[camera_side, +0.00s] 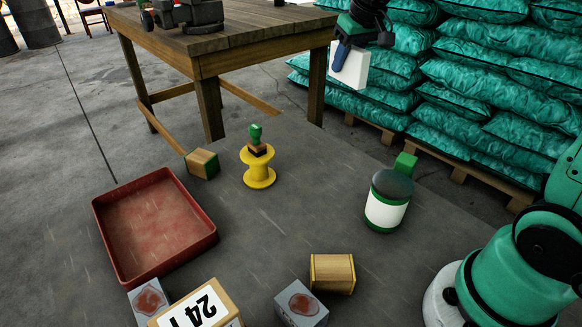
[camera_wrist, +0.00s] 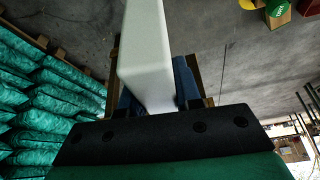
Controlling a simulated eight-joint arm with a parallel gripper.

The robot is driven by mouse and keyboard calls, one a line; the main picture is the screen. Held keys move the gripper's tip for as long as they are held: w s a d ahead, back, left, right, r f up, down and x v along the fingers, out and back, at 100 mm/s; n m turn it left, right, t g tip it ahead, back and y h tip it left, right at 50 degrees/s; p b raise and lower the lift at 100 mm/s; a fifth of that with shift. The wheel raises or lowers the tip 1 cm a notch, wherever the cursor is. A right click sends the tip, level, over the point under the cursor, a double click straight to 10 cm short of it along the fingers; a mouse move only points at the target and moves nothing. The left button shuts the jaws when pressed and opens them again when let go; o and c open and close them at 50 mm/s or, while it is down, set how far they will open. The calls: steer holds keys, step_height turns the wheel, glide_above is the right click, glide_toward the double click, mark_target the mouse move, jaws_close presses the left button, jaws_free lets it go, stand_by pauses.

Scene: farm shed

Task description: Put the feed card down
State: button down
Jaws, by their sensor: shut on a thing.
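The feed card (camera_side: 353,68) is a plain white block. My gripper (camera_side: 342,56) is shut on it and holds it in the air at the upper right of the side view, in front of the stacked green sacks. In the wrist view the card (camera_wrist: 145,50) sits between the blue fingers of my gripper (camera_wrist: 155,98) and reaches up past the top edge. The fingers hide part of the card. Nothing is seen touching the card from below.
A red tray (camera_side: 112,243) lies left on the grey surface. A yellow spool (camera_side: 258,173) with a stamp on top, a green-and-white canister (camera_side: 386,210) and several boxes stand around. A wooden table (camera_side: 230,62) and green sacks (camera_side: 470,75) stand behind. The middle is clear.

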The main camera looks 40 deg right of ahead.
steer(key=w+f+n, duration=0.2)
steer(key=w+f, duration=0.7)
steer(key=w, duration=0.3)
steer(key=shift+y, duration=0.4)
steer(key=f, duration=0.7)
steer(key=w+f, duration=0.1)
steer(key=f, duration=0.2)
steer(key=shift+w+a+f, duration=0.1)
steer(key=shift+a+f, duration=0.05)
steer(key=shift+f, duration=0.05)
steer(key=c, duration=0.6)
jaws_free()
steer(key=shift+f, duration=0.15)
